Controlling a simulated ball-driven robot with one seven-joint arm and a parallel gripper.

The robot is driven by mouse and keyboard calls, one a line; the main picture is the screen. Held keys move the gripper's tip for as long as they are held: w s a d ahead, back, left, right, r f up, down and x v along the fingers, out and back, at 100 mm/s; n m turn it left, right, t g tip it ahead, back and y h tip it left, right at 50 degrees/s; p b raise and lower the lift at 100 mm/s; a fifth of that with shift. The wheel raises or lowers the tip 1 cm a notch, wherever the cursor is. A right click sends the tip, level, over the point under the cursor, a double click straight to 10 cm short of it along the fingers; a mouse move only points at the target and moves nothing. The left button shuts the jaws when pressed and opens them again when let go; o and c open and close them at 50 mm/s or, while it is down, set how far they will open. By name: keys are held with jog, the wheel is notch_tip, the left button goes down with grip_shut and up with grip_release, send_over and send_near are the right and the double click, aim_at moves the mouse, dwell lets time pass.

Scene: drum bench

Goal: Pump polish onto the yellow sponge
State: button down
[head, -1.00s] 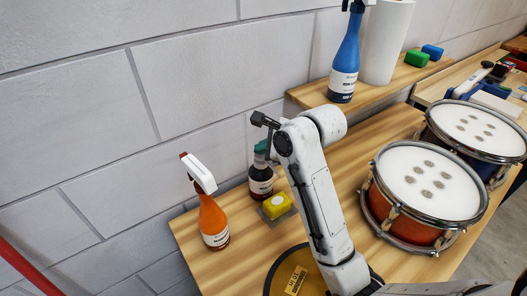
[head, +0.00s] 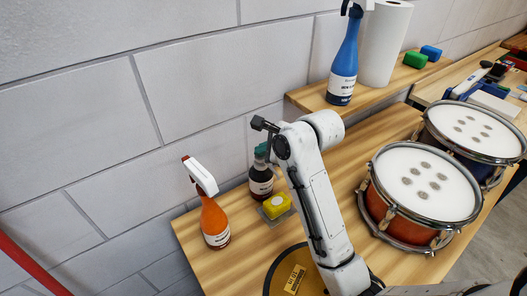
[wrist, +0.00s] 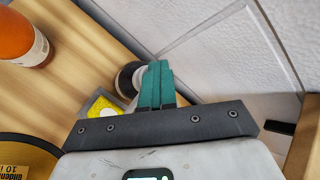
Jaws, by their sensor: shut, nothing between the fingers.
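The yellow sponge (head: 277,206) sits on a small grey pad (head: 263,214) on the wooden bench. A dark bottle with a white label (head: 261,187) stands upright just behind it, near the wall. My gripper (head: 261,152) is over the top of this bottle, its teal fingers shut together with nothing between them. The fingers (wrist: 158,70) hide the bottle's pump top, and I cannot tell whether they touch it. In the wrist view the bottle (wrist: 126,82) shows partly beside the fingers, and the sponge (wrist: 103,107) is partly hidden by my gripper's body.
An orange spray bottle (head: 214,222) stands left of the sponge. A red drum (head: 402,222) and a blue drum (head: 430,135) stand right. A shelf behind holds a blue spray bottle (head: 343,70) and paper roll (head: 385,45).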

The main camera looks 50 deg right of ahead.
aim_at(263, 159)
jog(key=shift+s+f, duration=0.1)
jog(key=shift+f, duration=0.1)
notch_tip(263, 159, up, 3)
jog(key=p, duration=0.4)
jog(key=shift+r, duration=1.65)
